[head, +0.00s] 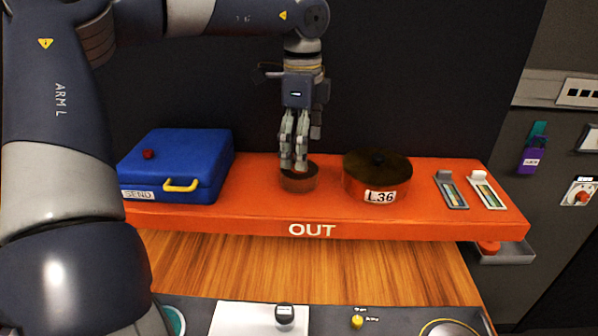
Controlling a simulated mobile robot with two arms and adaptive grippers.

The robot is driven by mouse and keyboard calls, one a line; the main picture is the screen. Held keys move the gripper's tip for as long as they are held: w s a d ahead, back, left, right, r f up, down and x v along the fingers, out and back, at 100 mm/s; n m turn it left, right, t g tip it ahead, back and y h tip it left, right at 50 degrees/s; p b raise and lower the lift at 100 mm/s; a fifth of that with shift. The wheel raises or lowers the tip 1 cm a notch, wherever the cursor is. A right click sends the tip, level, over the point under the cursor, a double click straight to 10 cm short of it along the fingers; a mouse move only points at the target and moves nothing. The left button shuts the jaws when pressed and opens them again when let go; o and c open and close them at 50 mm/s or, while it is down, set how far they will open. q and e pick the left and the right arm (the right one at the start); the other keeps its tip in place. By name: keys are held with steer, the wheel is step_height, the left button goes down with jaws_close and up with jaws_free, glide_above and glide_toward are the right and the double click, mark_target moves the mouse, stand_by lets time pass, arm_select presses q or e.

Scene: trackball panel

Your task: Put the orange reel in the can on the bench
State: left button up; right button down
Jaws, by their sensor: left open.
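My left gripper (293,166) points straight down over the orange shelf, its fingers open at a small round brown-orange piece (298,182). The fingertips overlap that piece's top in the picture; I cannot tell whether they touch it. I cannot tell for sure whether this piece is the orange reel. To its right stands a wide round container (362,183) with a dark gold top, a dark knob and the label L36. It may be the can, but I cannot be sure. My right gripper is not in view.
The orange shelf (250,213) is marked OUT. A blue case (190,160) labelled SEND stands left, and two small gauges (452,190) lie right. A grey tray (508,256) with a red-orange piece (489,247) hangs lower right. Bare wood (300,270) lies in front.

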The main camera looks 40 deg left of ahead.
mark_target(299, 176)
arm_select(q)
steer(key=f+p, duration=0.2)
steer(key=f, duration=0.2)
steer(key=shift+a+p, duration=0.3)
steer(key=shift+p, duration=0.1)
steer(key=shift+f, duration=0.55)
steer(key=c, duration=1.2)
steer(key=shift+c, duration=0.3)
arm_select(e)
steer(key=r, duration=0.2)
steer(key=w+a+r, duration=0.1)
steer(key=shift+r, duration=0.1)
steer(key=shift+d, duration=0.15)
